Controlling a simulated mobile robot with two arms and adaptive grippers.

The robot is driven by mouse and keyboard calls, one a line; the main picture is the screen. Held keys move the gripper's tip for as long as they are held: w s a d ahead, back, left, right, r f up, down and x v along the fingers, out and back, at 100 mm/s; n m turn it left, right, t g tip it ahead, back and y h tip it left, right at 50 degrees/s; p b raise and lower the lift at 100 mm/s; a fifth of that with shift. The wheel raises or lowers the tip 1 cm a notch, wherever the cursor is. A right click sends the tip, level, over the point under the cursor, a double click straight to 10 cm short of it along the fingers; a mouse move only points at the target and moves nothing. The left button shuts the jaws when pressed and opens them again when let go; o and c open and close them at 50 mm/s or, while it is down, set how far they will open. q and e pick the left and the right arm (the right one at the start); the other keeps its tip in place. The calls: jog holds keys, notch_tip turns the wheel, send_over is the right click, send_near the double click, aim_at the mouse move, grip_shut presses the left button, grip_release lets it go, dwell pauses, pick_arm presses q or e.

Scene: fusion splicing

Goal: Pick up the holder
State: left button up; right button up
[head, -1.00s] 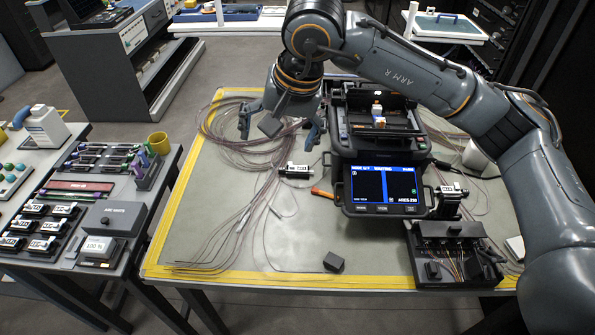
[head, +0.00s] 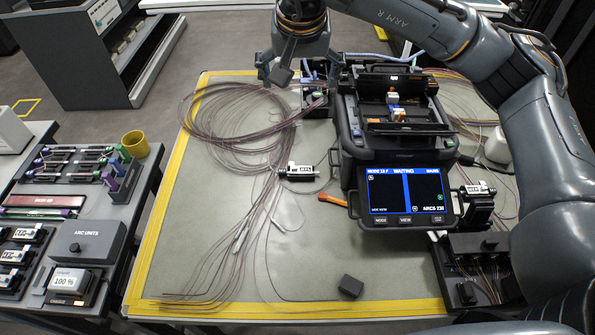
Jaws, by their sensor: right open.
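A small black holder with a white label (head: 300,172) lies on the mat, left of the splicer, beside the fibre bundle. A similar black labelled block (head: 478,190) sits at the splicer's right side. I cannot tell which one the task names. My right gripper (head: 299,78) is open and empty, pointing down near the far edge of the mat. It is well beyond the left holder and apart from it. My left gripper is not in view.
The splicer (head: 405,140) with its lit screen (head: 405,193) stands right of centre. Loose fibres (head: 235,125) coil across the mat's left. A small dark block (head: 351,286) lies near the front. A side table (head: 135,215) with a yellow cup (head: 135,144) is at left.

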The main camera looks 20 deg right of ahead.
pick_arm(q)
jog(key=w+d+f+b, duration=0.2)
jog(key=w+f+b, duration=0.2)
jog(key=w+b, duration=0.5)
pick_arm(e)
notch_tip(320, 180, down, 11)
jog(key=b, duration=0.8)
send_near(301, 172)
jog(key=x, duration=0.3)
jog(key=shift+w+a+f+b, duration=0.1)
jog(key=shift+w+f+b, duration=0.15)
jog(key=shift+w+b, duration=0.1)
jog(key=x, duration=0.4)
jog(key=shift+d+f, duration=0.25)
jog(key=shift+f, duration=0.1)
jog(key=shift+w+f, duration=0.15)
jog(key=shift+f, duration=0.15)
jog(key=shift+c, duration=1.1)
jog(key=c, duration=0.7)
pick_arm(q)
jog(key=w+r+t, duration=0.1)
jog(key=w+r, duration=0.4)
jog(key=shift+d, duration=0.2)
pick_arm(e)
jog(key=shift+s, duration=0.2)
jog(key=c, duration=0.4)
